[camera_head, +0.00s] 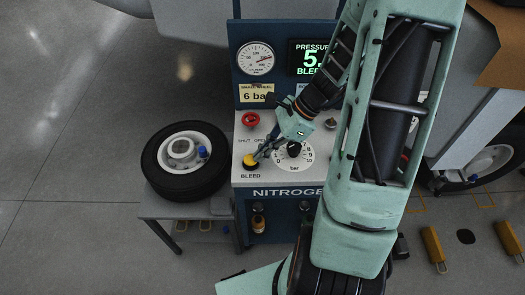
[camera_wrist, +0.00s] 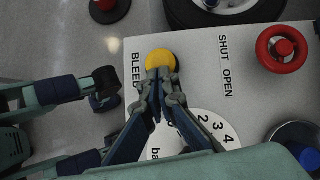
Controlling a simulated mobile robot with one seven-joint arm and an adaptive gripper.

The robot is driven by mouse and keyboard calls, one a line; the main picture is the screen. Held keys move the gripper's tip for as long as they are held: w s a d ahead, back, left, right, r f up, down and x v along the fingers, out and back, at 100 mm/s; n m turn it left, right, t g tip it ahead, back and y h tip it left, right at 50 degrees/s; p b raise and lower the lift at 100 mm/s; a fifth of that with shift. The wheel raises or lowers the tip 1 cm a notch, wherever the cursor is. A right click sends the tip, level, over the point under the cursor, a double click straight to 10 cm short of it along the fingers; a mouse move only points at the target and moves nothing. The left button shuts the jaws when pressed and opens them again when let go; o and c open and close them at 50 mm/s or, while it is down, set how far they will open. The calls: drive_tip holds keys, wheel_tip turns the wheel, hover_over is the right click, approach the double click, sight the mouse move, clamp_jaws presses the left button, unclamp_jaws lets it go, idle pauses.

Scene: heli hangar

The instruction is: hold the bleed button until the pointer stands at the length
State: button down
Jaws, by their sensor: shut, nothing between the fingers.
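The yellow bleed button (camera_head: 251,162) sits at the front left of the nitrogen cart's light top, above the word BLEED. My gripper (camera_head: 262,155) is shut and empty, its fingertips at the button. In the wrist view the fingertips (camera_wrist: 160,74) overlap the near edge of the yellow button (camera_wrist: 160,58); I cannot tell whether it is pressed down. The round pressure gauge (camera_head: 255,58) has its pointer toward the upper right; its exact reading is too small to tell. The display (camera_head: 308,58) shows PRESSURE, a 5 and part of BLEED; my arm hides the rest.
A 6 bar sign (camera_head: 256,94) is under the gauge. A red valve knob (camera_head: 250,120) marked SHUT and OPEN stands behind the button. A numbered dial (camera_head: 294,156) is right of my fingers. A wheel (camera_head: 214,150) lies on a low stand at left.

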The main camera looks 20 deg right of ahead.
drive_tip(key=p+v, duration=0.3)
drive_tip(key=v, duration=1)
drive_tip(key=shift+d+r, duration=0.2)
drive_tip(key=shift+r, duration=0.05)
drive_tip(key=shift+d, duration=0.1)
